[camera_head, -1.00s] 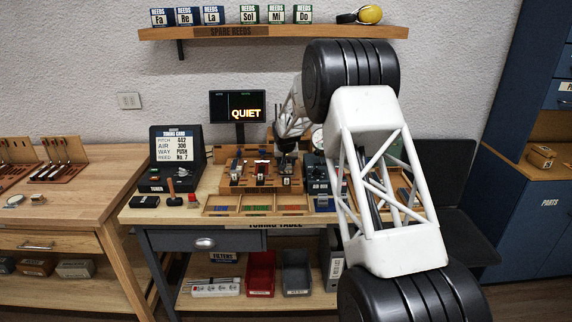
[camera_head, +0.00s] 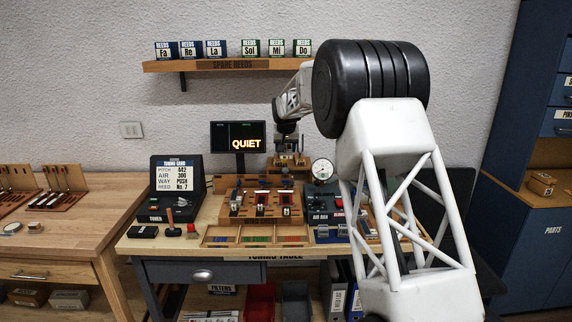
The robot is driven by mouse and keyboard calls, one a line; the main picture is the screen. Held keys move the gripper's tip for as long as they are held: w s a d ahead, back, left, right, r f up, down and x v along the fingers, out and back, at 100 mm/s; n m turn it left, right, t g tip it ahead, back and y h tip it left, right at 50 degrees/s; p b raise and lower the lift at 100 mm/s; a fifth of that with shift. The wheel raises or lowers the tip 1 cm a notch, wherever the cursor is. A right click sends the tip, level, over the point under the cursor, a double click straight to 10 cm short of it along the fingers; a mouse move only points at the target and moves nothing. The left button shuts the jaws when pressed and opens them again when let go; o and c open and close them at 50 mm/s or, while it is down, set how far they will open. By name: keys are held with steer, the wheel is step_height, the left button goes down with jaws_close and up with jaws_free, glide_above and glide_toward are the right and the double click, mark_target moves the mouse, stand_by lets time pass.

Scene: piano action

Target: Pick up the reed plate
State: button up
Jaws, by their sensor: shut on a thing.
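My gripper (camera_head: 287,151) is above the back right of a wooden reed board (camera_head: 262,213) on the tuning table. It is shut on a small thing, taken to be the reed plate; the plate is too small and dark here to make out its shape. The board holds several slots with small dark and metal parts and red marks, at left (camera_head: 236,202), middle (camera_head: 262,201) and right (camera_head: 285,201).
A lit "QUIET" display (camera_head: 238,138) stands left of my gripper. A tuning card case (camera_head: 176,185) is at left, an air box (camera_head: 322,206) with a round gauge (camera_head: 322,169) at right. A shelf (camera_head: 228,66) with reed boxes hangs above.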

step_height(320, 180, up, 7)
steer(key=shift+r, duration=0.1)
stand_by(0.3)
stand_by(0.7)
steer(key=s+a+f, duration=0.3)
steer(key=s+f, duration=1)
steer(key=s, duration=0.4)
steer(key=s+a+f, duration=0.4)
steer(key=s+f, duration=1)
steer(key=s, duration=0.3)
steer(key=shift+s+f, duration=0.2)
steer(key=shift+f, duration=0.05)
steer(key=w+a, duration=0.1)
steer(key=w, duration=0.4)
steer(key=w+a+f, duration=0.1)
steer(key=w+a, duration=0.1)
steer(key=w, duration=0.3)
steer(key=w+a, duration=0.1)
steer(key=w, duration=0.4)
steer(key=shift+w+a+f, duration=0.2)
steer(key=shift+a+f, duration=0.05)
